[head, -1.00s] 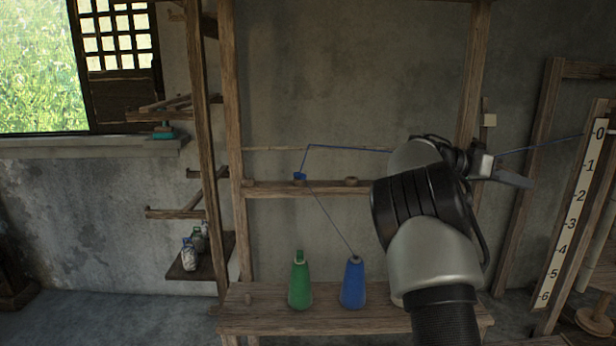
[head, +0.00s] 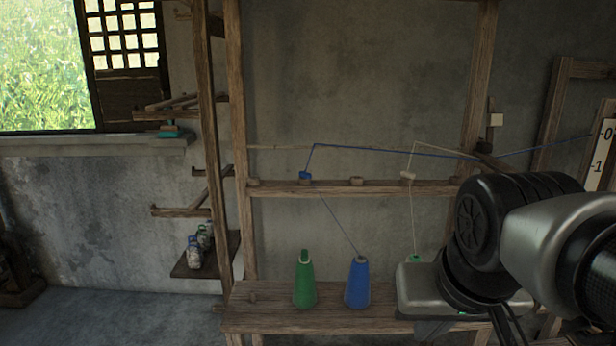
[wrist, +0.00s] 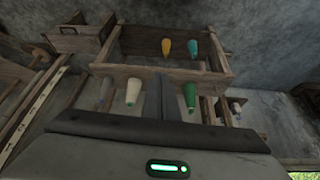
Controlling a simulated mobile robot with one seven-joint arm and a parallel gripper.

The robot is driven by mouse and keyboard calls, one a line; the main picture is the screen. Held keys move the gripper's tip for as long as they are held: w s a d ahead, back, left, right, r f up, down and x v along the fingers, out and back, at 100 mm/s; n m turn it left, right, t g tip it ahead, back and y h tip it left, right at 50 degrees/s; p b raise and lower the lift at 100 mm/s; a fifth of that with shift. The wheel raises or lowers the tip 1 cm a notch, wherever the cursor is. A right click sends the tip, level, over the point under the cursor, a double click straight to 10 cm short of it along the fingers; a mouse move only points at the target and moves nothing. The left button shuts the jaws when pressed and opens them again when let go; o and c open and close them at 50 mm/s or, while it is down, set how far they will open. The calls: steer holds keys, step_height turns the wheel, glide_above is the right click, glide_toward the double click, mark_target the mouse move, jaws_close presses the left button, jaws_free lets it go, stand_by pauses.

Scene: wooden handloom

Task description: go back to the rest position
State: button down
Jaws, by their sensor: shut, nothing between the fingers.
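My gripper's grey body (head: 425,285) hangs low at the right in the head view, in front of the bench's right part. Its fingertips are not clear there. In the wrist view my gripper (wrist: 161,82) is shut and empty, with the two dark fingers together at the middle. My arm folds in from the right edge.
A green cone (head: 304,284) and a blue cone (head: 357,284) stand on the wooden bench (head: 265,318), left of my gripper. Blue thread runs from the blue cone through a blue guide (head: 305,175) and on to the right. A cream thread (head: 413,215) drops behind my gripper.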

step_height(320, 180, up, 26)
steer(key=s+a+n+p, duration=0.1)
steer(key=s+a+p, duration=0.1)
steer(key=p, duration=2.5)
steer(key=shift+s+f, duration=0.2)
steer(key=shift+s, duration=0.1)
